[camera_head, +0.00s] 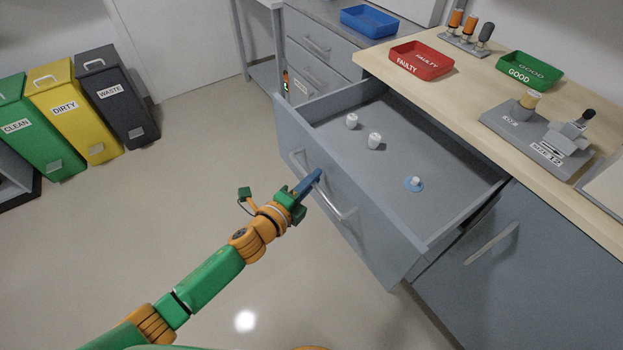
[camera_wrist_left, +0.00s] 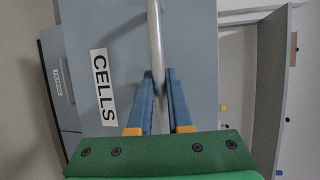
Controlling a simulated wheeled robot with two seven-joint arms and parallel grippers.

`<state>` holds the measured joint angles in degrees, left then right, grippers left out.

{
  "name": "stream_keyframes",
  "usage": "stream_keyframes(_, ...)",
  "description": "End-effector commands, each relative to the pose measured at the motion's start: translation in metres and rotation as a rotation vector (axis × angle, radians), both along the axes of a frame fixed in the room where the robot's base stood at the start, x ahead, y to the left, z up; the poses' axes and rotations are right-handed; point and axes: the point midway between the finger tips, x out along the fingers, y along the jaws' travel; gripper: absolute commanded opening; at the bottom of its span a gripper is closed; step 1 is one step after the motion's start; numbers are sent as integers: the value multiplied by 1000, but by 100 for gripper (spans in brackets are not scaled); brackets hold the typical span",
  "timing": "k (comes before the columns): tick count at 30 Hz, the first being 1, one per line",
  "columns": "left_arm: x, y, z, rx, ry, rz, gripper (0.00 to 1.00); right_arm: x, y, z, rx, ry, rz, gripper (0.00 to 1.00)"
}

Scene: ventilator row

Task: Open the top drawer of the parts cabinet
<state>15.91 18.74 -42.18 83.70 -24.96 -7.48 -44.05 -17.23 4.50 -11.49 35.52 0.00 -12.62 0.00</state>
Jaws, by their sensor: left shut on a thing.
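The top drawer (camera_head: 355,190) of the grey parts cabinet (camera_head: 530,270) is pulled far out over the floor. Its bar handle (camera_head: 340,208) runs along the front panel. My left gripper (camera_head: 314,178) is shut on this handle, near its middle. In the left wrist view the blue fingers (camera_wrist_left: 162,85) lie either side of the handle bar (camera_wrist_left: 155,35), beside a "CELLS" label (camera_wrist_left: 102,85) on the drawer front. Inside the drawer are two small white pieces (camera_head: 374,140) and a blue disc with a white top (camera_head: 414,184). My right gripper is out of view.
The wooden worktop (camera_head: 450,90) carries a red FAULTY tray (camera_head: 420,62), a green GOOD tray (camera_head: 528,72) and grey fixtures (camera_head: 540,135). A lower handle (camera_head: 490,243) sits on the cabinet door. Bins (camera_head: 115,100) stand at left. The floor before the drawer is clear.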

Motion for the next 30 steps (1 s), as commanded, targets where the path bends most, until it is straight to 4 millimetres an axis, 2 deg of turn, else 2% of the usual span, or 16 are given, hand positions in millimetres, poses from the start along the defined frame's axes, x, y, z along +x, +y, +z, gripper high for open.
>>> stream_keyframes(15, 1, 1, 1, 1, -3, 2, 0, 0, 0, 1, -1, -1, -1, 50)
stream_keyframes(16, 1, 1, 1, 1, -3, 2, 20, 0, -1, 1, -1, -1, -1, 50)
stream_keyframes(19, 1, 1, 1, 1, -3, 1, 47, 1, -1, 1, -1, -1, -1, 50)
stream_keyframes(27, 0, 0, 1, 0, -2, 1, 47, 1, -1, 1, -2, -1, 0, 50)
stream_keyframes(30, -9, 6, 3, 1, -1, 1, 47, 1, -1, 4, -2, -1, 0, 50)
